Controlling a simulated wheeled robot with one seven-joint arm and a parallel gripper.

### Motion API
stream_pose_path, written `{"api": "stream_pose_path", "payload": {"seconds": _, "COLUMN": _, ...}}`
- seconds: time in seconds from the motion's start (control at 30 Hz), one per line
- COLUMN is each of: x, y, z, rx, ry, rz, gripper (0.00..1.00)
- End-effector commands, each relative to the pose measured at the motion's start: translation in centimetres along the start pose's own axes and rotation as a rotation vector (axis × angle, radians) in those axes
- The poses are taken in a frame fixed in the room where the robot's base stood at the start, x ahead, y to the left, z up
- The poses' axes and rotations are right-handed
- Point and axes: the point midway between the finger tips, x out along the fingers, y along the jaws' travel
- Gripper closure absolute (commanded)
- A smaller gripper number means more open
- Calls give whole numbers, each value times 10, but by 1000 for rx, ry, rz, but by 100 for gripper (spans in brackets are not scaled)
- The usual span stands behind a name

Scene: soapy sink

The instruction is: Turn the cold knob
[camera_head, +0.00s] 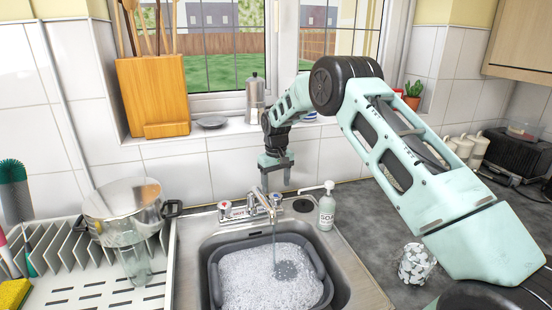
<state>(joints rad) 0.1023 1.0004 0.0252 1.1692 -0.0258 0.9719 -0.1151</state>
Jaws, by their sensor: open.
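A chrome mixer tap (262,205) stands at the back of the sink. It has a left knob (225,207) and a right knob (276,199); their hot and cold markings are too small to tell apart surely. A thin stream of water (274,245) seems to run from the spout into the basin. My gripper (276,186) points down with its two fingers apart and nothing between them. It hangs just above the right knob in the picture; whether it touches the knob cannot be told.
A grey basin (214,285) of foamy water sits in the sink. A soap bottle (326,210) stands close to the right of the tap. A moka pot (255,98) stands on the sill behind.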

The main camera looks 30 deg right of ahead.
Motion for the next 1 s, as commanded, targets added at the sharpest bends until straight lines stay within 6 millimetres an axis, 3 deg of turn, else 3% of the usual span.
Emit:
{"api": "stream_pose_path", "payload": {"seconds": 0.3, "x": -74, "y": 0, "z": 0, "rx": 0, "ry": 5, "rz": 0, "gripper": 35}}
{"api": "stream_pose_path", "payload": {"seconds": 0.5, "x": -111, "y": 0, "z": 0, "rx": 0, "ry": 2, "rz": 0, "gripper": 35}}
{"api": "stream_pose_path", "payload": {"seconds": 0.7, "x": -129, "y": 0, "z": 0, "rx": 0, "ry": 0, "rz": 0, "gripper": 35}}
{"api": "stream_pose_path", "payload": {"seconds": 1.0, "x": -131, "y": 0, "z": 0, "rx": 0, "ry": 0, "rz": 0, "gripper": 35}}
